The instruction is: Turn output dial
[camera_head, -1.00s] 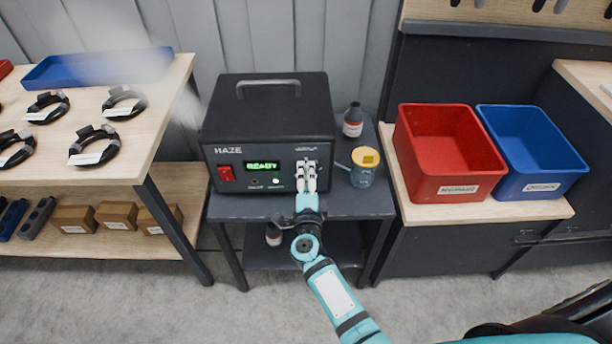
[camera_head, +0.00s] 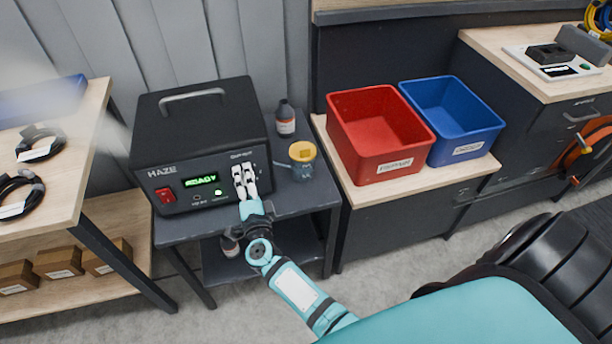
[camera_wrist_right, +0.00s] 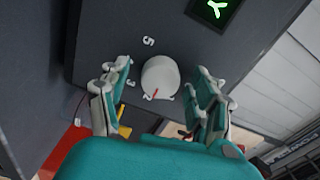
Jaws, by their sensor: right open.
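The output dial (camera_wrist_right: 160,77) is a round pale knob on the dark front panel of the HAZE machine (camera_head: 200,140). In the right wrist view its red pointer line is toward the bottom of the picture, near a small figure that looks like 2. Figures 5 and 3 show beside it. My right gripper (camera_head: 246,180) is at the right part of the panel, and in the head view it hides the dial. In the wrist view the open fingers of the gripper (camera_wrist_right: 160,88) stand on either side of the dial, with gaps visible. My left gripper is out of view.
The panel has a red switch (camera_head: 166,195) and a lit green READY display (camera_head: 201,180). A dark bottle (camera_head: 286,118) and a yellow-lidded container (camera_head: 302,158) stand right of the machine. A red bin (camera_head: 378,138) and a blue bin (camera_head: 452,120) are farther right.

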